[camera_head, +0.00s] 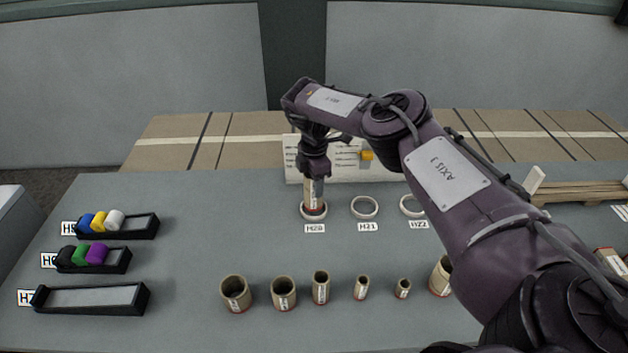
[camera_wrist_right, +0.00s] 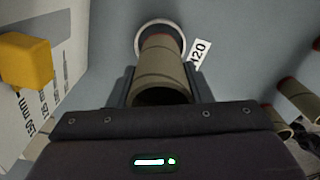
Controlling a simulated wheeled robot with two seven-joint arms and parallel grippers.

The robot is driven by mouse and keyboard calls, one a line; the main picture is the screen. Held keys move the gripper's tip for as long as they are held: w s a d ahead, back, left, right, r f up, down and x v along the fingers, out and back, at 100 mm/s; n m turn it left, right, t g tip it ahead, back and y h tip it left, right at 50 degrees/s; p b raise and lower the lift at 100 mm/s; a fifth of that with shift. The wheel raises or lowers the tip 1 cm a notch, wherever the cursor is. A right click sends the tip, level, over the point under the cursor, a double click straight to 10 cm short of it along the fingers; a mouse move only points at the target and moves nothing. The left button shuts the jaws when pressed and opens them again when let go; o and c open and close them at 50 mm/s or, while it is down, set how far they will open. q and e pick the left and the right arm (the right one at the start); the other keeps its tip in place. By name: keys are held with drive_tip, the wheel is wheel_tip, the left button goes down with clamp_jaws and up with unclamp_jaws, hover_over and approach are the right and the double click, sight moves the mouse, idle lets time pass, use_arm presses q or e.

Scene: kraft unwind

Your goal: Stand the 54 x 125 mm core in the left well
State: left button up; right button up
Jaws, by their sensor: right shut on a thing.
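The brown kraft core (camera_head: 313,194) is upright, with a white label and a red band at its lower end. My right gripper (camera_head: 314,178) is shut on its upper part. The core's lower end is at the left well, a pale ring (camera_head: 313,216) labelled H20. In the right wrist view, the core (camera_wrist_right: 164,67) runs from between the fingers (camera_wrist_right: 161,80) down to the ring (camera_wrist_right: 139,38), whose rim shows around its far end. I cannot tell whether the core rests on the bottom. My left gripper is not in view.
Empty rings H21 (camera_head: 364,207) and H22 (camera_head: 409,206) stand to the right. Several other cores (camera_head: 283,294) stand along the front. Black trays (camera_head: 146,229) are at the left, two with coloured rolls. A white board (camera_head: 291,161) with a yellow block (camera_head: 367,155) stands behind the wells.

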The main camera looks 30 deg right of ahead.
drive_tip(key=shift+f, duration=0.25)
drive_tip(key=shift+f+b, duration=0.9)
drive_tip(key=shift+f, duration=0.05)
drive_tip(key=shift+f, duration=0.2)
drive_tip(key=o, duration=1.1)
drive_tip(key=shift+c, duration=0.2)
drive_tip(key=shift+r, duration=0.15)
wheel_tip(320, 180, up, 8)
drive_tip(key=b, duration=0.2)
drive_tip(key=shift+f, duration=0.2)
